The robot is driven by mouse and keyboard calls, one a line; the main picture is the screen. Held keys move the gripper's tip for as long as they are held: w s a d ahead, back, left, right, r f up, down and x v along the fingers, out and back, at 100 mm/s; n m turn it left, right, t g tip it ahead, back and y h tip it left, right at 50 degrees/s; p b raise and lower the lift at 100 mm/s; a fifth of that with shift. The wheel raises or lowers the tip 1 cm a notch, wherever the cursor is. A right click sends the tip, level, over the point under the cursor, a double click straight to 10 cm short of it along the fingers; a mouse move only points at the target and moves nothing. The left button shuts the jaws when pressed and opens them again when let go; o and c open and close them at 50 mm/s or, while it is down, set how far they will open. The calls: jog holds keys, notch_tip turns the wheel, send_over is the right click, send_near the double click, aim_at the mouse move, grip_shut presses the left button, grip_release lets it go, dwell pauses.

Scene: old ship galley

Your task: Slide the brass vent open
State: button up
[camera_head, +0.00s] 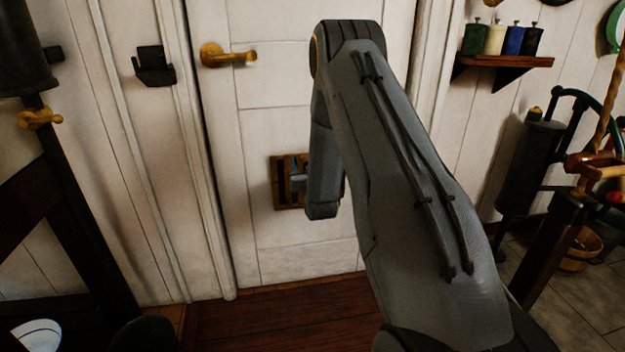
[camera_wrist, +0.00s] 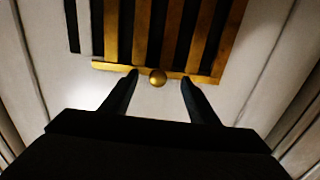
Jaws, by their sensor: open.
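The brass vent (camera_head: 279,190) is set low in the white door, mostly hidden behind my arm in the head view. In the wrist view the vent (camera_wrist: 143,40) fills the top, with brass bars and dark gaps between them. In the head view the gripper itself is hard to make out behind the arm.
A small shelf (camera_head: 505,61) with several canisters hangs at right. Dark wooden frames stand at both sides.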

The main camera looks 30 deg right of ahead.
jog(key=p+v, duration=0.3)
jog(key=v, duration=0.6)
jog(key=shift+p, duration=0.4)
jog(key=shift+r, duration=0.1)
jog(key=s+a+r+n+g+y, duration=0.1)
jog(key=s+a+r+g, duration=0.15)
jog(key=a, duration=0.25)
jog(key=s+a+r+g+y, duration=0.2)
jog(key=s+a+g, duration=0.1)
jog(key=s+a, duration=0.15)
jog(key=s+a+r+n+g+y, duration=0.1)
jog(key=s+a+r+g, duration=0.15)
jog(key=a, duration=0.35)
jog(key=s+a+r+n+g, duration=0.1)
jog(key=s+a+r+g, duration=0.15)
jog(key=s, duration=0.75)
jog(key=s+a+r+g+y, duration=0.1)
jog(key=s+a+r+g, duration=0.2)
jog(key=s, duration=0.7)
jog(key=s+a+r+n+g, duration=0.15)
jog(key=s+g, duration=0.25)
jog(key=s, duration=0.6)
notch_tip(320, 180, up, 6)
jog(key=d+m+p, duration=0.1)
jog(key=d+p, duration=0.2)
jog(key=p, duration=0.9)
jog(key=shift+s, duration=0.45)
